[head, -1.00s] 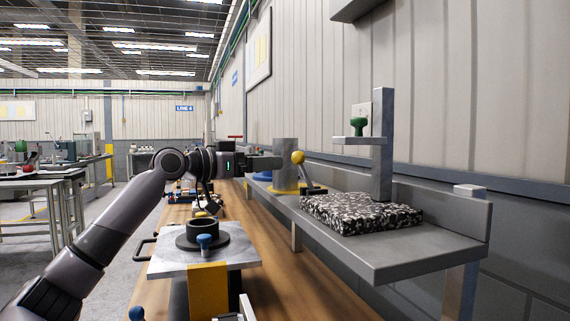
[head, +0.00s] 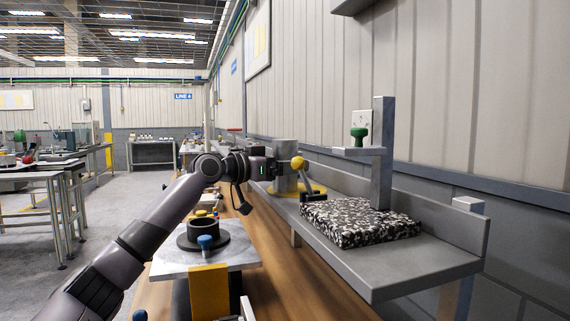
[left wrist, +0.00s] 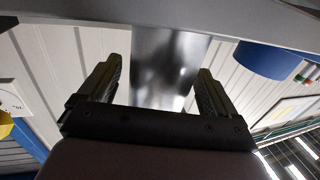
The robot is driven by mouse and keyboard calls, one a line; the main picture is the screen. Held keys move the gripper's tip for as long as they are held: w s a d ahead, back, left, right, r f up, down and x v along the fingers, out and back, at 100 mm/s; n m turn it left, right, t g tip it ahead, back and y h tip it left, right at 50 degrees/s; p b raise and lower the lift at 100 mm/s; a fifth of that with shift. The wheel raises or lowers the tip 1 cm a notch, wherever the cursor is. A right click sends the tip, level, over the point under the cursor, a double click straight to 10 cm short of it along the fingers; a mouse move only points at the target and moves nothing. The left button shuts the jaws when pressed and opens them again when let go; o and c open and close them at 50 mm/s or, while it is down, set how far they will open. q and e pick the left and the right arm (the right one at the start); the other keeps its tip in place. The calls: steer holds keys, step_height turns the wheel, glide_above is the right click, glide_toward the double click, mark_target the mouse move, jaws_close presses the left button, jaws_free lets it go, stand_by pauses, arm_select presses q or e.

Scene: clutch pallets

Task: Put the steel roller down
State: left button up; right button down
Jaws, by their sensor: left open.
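The steel roller (head: 285,153) is a grey upright cylinder at the back of the shelf, by a yellow base (head: 311,189). In the left wrist view the shiny roller (left wrist: 165,70) stands between the two fingers of my open left gripper (left wrist: 157,90), with a gap on each side. In the head view my left gripper (head: 277,170) reaches to the roller from the left. Its fingertips are hard to make out there. My right gripper does not show.
A yellow-knobbed lever (head: 298,163) stands close right of the roller. A speckled block (head: 360,222) and a post stand on the grey shelf (head: 420,262). A blue cylinder (left wrist: 262,58) is near in the wrist view. A black ring (head: 203,236) sits on a plate below my arm.

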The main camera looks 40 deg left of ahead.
arm_select(q)
steer(key=shift+r, duration=0.1)
steer(key=c, duration=1.5)
steer(key=shift+r, duration=0.1)
step_height(320, 180, up, 20)
steer(key=p, duration=0.5)
